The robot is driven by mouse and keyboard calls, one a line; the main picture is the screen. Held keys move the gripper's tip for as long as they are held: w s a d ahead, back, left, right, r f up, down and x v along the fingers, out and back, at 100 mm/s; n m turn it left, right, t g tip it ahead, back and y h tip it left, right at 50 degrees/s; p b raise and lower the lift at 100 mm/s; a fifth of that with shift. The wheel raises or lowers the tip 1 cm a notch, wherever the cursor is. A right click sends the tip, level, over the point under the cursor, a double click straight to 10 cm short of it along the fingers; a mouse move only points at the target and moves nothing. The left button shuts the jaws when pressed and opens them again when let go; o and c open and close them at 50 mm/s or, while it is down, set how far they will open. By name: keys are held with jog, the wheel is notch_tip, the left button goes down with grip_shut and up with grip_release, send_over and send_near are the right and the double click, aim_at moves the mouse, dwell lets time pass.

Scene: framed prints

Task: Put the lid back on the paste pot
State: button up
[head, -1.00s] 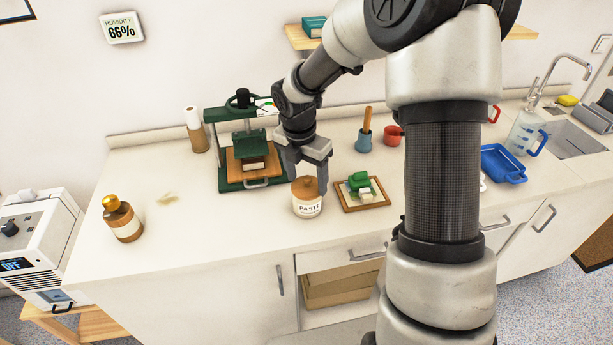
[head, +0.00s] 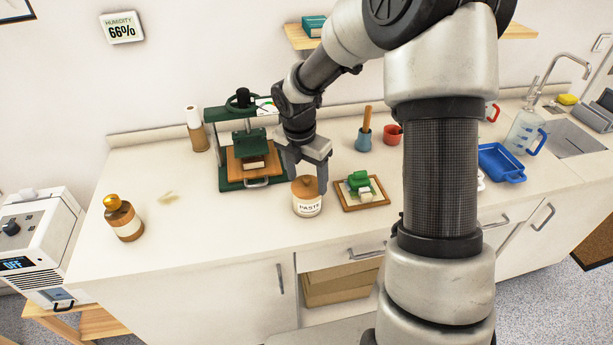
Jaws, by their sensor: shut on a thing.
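The paste pot (head: 307,207) is a small cream jar labelled "PASTE" and stands upright near the front middle of the counter. Its brown lid (head: 305,186) sits at the pot's mouth and looks about level; I cannot tell whether it is fully seated. My gripper (head: 308,185) points down over the pot, with its fingers on either side of the lid, shut on it. Part of the lid is hidden by the fingers.
A framed tray (head: 378,204) with green and white blocks lies close to the pot's right. A green press (head: 223,184) stands behind left. A brown bottle (head: 124,222) stands far left. A blue tray (head: 502,163) lies right. The front-left counter is mostly clear.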

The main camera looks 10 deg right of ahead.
jog(key=o, duration=1.5)
jog(key=shift+c, duration=0.2)
jog(key=shift+r+p, duration=3.5)
jog(key=shift+r, duration=0.05)
jog(key=shift+c, duration=0.3)
grip_shut()
